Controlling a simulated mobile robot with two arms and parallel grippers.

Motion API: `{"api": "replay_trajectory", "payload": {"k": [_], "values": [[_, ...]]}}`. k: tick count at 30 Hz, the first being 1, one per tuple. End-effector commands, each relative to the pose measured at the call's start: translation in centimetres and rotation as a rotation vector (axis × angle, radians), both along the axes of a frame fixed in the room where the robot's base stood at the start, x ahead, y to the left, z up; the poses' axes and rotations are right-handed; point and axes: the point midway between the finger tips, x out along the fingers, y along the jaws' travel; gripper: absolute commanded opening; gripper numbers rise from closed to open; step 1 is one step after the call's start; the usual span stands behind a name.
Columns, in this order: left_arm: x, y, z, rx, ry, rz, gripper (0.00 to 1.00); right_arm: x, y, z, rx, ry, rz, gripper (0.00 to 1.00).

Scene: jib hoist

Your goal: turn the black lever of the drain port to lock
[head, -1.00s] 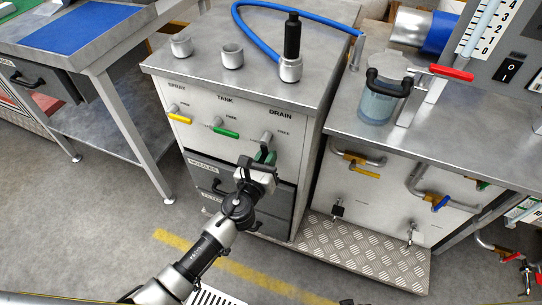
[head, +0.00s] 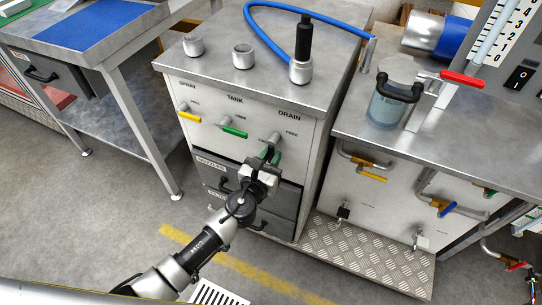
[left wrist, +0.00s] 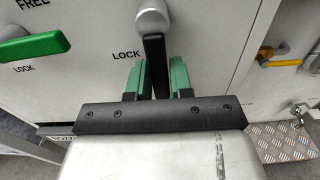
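The black lever (left wrist: 155,62) of the drain port hangs from its round silver hub (left wrist: 152,17) and points down in the left wrist view, with the LOCK label just left of it. My left gripper (left wrist: 157,80) has its green fingers on both sides of the lever, close against it; the lever's lower end is hidden by the gripper's black bar. In the head view my left gripper (head: 267,158) is at the cabinet front, below the drain hub (head: 275,138), and covers most of the lever. My right gripper is not in view.
The green tank lever (head: 234,132) and yellow spray lever (head: 189,116) sit to the left on the same panel. Drawers (head: 222,176) lie below. A tread-plate step (head: 345,250) and a bench with a glass jar (head: 386,109) stand to the right.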

Motion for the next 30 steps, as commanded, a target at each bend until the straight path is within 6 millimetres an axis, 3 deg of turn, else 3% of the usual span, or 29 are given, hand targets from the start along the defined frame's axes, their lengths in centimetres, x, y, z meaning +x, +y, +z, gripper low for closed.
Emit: {"api": "replay_trajectory", "payload": {"k": [1, 4, 14, 24, 30], "values": [[0.0, 0.0, -0.1, 0.000, 0.001, 0.001, 0.29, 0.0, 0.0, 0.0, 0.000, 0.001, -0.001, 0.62], [0.0, 0.0, 0.0, -0.001, 0.001, 0.001, 0.43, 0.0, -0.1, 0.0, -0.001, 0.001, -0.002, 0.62], [-0.4, 0.2, 0.0, -0.002, 0.002, 0.001, 0.43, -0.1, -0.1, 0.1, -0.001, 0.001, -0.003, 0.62], [-6.0, 2.3, -0.1, -0.002, 0.004, 0.000, 0.43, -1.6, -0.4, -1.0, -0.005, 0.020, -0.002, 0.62], [-9.0, 3.5, -0.2, -0.001, 0.003, 0.001, 0.43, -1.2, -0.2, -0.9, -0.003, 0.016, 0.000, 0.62]]}}
